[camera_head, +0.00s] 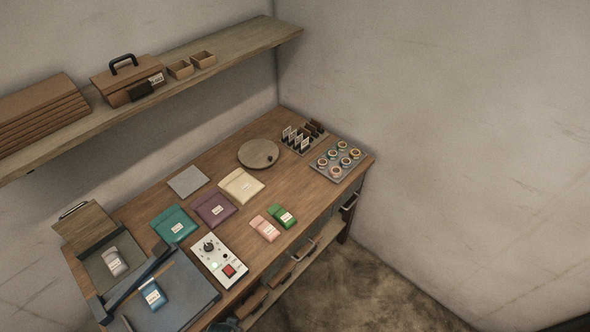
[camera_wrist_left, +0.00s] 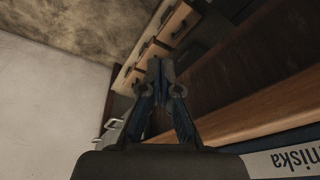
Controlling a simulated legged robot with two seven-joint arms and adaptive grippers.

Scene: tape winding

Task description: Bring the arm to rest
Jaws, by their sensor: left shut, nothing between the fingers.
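In the left wrist view my left gripper (camera_wrist_left: 160,68) is shut with its fingertips together and nothing held. It is in front of the wooden drawers (camera_wrist_left: 172,27) of the workbench, apart from them as far as I can tell. In the head view a small dark shape (camera_head: 228,324) shows at the bottom edge by the bench front; I cannot tell whether it is part of my arm. My right gripper is not in view.
The workbench (camera_head: 225,235) holds coloured packets, a white control box (camera_head: 219,261) with a red switch, a blue board (camera_head: 180,290), a round disc (camera_head: 258,153) and a tray of rolls (camera_head: 338,160). A shelf (camera_head: 240,45) hangs above. The floor at right (camera_head: 380,290) is clear.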

